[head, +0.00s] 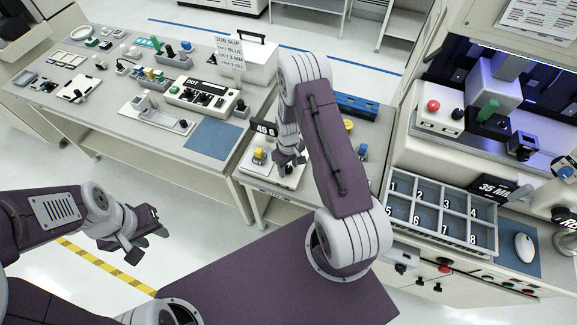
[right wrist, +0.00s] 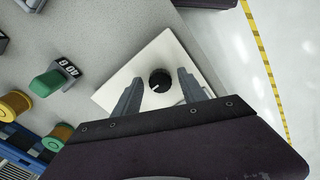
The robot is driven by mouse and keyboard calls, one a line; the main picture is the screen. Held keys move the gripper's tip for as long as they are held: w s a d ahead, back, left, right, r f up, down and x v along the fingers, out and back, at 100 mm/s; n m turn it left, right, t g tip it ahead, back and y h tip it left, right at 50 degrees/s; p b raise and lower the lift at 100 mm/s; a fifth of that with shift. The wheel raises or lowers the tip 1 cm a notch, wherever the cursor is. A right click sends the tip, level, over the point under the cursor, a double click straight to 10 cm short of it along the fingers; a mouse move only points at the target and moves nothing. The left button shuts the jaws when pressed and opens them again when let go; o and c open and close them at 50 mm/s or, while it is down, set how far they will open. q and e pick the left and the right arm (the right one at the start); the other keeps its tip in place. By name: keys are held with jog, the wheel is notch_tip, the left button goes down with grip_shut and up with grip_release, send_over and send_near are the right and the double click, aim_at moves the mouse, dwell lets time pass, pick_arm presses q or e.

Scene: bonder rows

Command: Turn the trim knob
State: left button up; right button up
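The trim knob (right wrist: 160,80) is a round black knob with a white pointer mark toward its lower left. It sits on a square white plate (right wrist: 127,82) on a grey bench. My right gripper (right wrist: 158,77) is open, with one finger on each side of the knob in the right wrist view. I see gaps between the fingers and the knob; their height above the plate is hard to judge. In the head view my right gripper (head: 290,161) is over the small middle bench, and the knob is hidden there. My left gripper (head: 142,240) is open and empty above the floor.
The compartment tray (head: 437,241) is to the right. The left table (head: 110,118) is crowded.

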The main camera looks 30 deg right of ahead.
grip_shut()
jog(key=shift+m, duration=0.3)
jog(key=m+b, duration=0.1)
jog(key=m, duration=0.2)
jog(key=shift+m, duration=0.3)
jog(key=m+b, duration=0.1)
jog(key=m, duration=0.3)
jog(key=shift+m+b, duration=0.3)
jog(key=m+b, duration=0.1)
jog(key=m, duration=0.3)
jog(key=shift+w, duration=0.1)
jog(key=m, duration=0.5)
jog(key=shift+b, duration=0.3)
jog(key=shift+m, duration=0.4)
